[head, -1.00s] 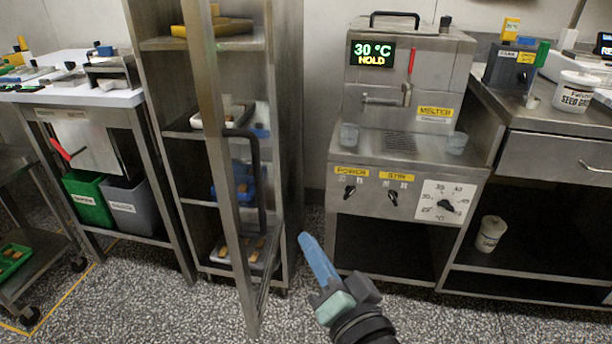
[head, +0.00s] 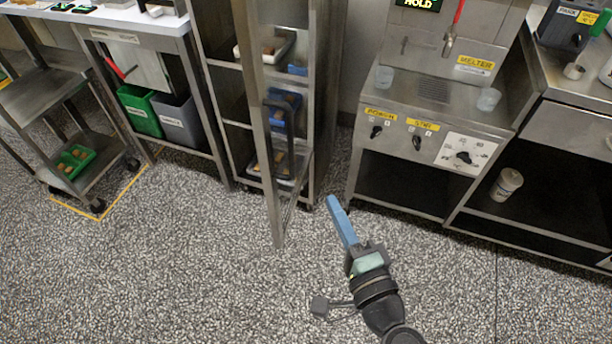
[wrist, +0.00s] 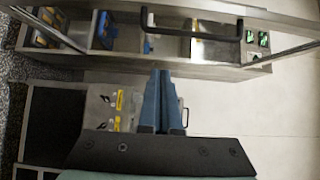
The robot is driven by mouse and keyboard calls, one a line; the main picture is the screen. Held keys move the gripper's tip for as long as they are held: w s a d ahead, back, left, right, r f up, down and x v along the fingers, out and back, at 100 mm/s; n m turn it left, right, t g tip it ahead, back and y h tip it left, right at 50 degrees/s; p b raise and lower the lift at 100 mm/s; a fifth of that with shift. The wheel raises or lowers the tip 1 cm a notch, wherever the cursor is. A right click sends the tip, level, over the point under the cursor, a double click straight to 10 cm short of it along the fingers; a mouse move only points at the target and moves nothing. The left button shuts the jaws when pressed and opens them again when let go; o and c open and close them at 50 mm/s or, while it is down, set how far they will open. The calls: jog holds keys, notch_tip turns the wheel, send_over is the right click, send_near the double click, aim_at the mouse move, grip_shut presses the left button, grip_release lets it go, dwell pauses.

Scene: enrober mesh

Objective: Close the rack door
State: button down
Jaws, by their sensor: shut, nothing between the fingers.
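The rack door, a clear pane in a steel frame (head: 264,150), stands open, swung out from the front of the tall steel rack (head: 326,95). Its black bar handle (head: 290,125) is on the door. In the wrist view the handle (wrist: 195,38) crosses the upper middle, beyond my fingertips, with the rack behind it. My gripper (head: 333,202) is right of the door in the head view, apart from it. Its blue fingers (wrist: 162,75) are together, with nothing between them.
The melter (head: 440,100) stands right of the rack, with a steel counter (head: 575,110) beside it. Left are a bench with green (head: 138,110) and grey (head: 180,120) bins and a wheeled cart (head: 50,90). The speckled floor in front is clear.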

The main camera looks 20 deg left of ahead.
jog(key=w+a, duration=0.4)
jog(key=a, duration=0.3)
jog(key=shift+w, duration=0.35)
jog(key=shift+a, duration=0.15)
